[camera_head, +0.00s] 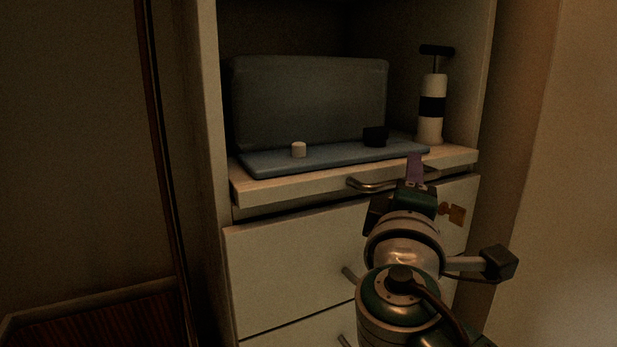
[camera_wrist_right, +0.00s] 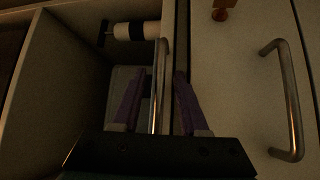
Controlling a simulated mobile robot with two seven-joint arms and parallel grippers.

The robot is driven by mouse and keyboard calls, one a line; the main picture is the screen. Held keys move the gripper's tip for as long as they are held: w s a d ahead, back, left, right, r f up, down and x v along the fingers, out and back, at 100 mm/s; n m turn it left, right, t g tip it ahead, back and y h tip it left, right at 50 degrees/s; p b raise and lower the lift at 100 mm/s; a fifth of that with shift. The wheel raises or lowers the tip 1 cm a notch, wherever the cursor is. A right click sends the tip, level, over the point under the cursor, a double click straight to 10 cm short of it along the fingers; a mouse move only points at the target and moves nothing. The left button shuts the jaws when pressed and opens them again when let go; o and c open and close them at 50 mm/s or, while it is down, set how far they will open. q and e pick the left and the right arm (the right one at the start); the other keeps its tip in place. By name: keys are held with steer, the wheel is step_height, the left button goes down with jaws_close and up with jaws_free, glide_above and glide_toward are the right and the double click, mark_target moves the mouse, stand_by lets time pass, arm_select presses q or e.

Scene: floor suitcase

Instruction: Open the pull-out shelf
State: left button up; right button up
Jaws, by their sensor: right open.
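The pull-out shelf (camera_head: 285,187) is a pale board in the cabinet, just above the top drawer, with a curved metal handle (camera_head: 362,184) on its front. My right gripper (camera_head: 415,160) is at the right part of this handle and hides some of it. In the right wrist view, the purple fingers of my right gripper (camera_wrist_right: 159,78) are apart, one on each side of the metal handle bar (camera_wrist_right: 164,57). I cannot tell whether either finger touches the bar. My left gripper is in neither view.
Drawers (camera_head: 290,265) with metal handles lie below. Cabinet side walls flank the shelf.

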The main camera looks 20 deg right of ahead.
steer(key=shift+c, duration=0.3)
jaws_close()
stand_by(1.1)
